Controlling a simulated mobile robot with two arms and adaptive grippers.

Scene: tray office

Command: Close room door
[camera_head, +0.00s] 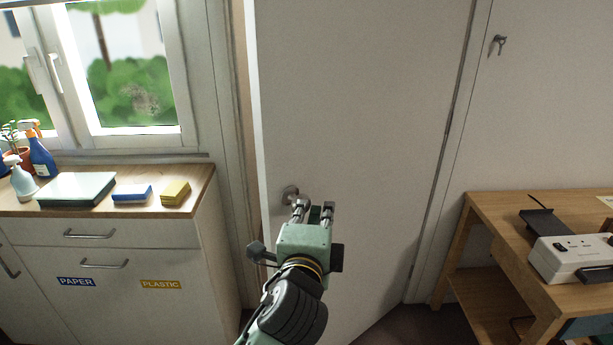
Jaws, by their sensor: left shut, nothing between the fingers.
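The room door (355,100) is a plain pale panel in the middle of the view. Its left edge stands a little apart from the frame (238,110), with a narrow brownish gap between them, so it looks slightly ajar. A round metal door handle (288,194) sits near that left edge. My left gripper (314,208) is shut and empty, in front of the door just right of and below the handle. It partly hides the handle, and I cannot tell whether it touches the door. My right gripper is out of view.
A wooden desk (490,215) with a white device (570,258) stands at the right. Dark floor (425,325) shows between the door and desk.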

